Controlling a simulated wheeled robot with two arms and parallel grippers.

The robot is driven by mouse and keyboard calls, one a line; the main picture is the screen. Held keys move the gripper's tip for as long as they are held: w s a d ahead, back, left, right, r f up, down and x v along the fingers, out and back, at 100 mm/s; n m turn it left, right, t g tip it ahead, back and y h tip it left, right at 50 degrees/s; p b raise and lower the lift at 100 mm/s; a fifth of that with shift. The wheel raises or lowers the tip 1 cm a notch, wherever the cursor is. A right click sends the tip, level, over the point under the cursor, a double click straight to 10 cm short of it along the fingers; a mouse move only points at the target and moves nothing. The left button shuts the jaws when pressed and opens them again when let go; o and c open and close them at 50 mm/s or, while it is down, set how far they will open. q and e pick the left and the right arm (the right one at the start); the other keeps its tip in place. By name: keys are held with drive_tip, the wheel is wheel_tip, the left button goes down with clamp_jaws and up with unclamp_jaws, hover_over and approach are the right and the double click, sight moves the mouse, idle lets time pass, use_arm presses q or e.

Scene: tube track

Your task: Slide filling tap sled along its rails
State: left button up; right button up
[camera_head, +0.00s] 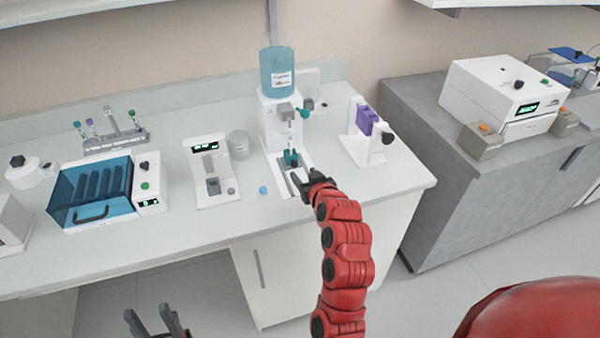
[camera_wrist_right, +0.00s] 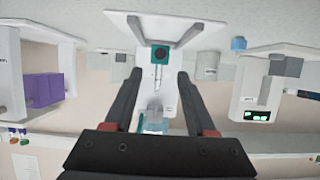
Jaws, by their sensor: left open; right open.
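The filling station (camera_head: 268,122) is white, with a blue bottle (camera_head: 277,73) on top. A small teal piece with a dark centre, which looks like the tap sled (camera_head: 290,157), sits low at its front above the base with grey rails (camera_head: 283,181). In the right wrist view the teal piece (camera_wrist_right: 160,55) lies just beyond the fingertips, centred between them and apart from both. My right gripper (camera_head: 313,180) is open at the front right of the base; its fingers (camera_wrist_right: 157,75) show empty. My left gripper (camera_head: 153,322) is open and empty, low in front of the bench.
A white dispenser with a scale (camera_head: 209,172) and a small blue cap (camera_head: 263,190) are left of the station. A white stand with a purple block (camera_head: 364,120) is right. A blue-lidded box (camera_head: 92,193) stands further left. Bare bench lies along the front.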

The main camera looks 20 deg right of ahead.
drive_tip(key=v, duration=0.3)
drive_tip(key=shift+s+b, duration=0.15)
drive_tip(key=shift+b, duration=0.15)
drive_tip(key=shift+p+v, duration=3)
drive_tip(key=shift+p, duration=1.05)
drive_tip(key=shift+r, duration=0.1)
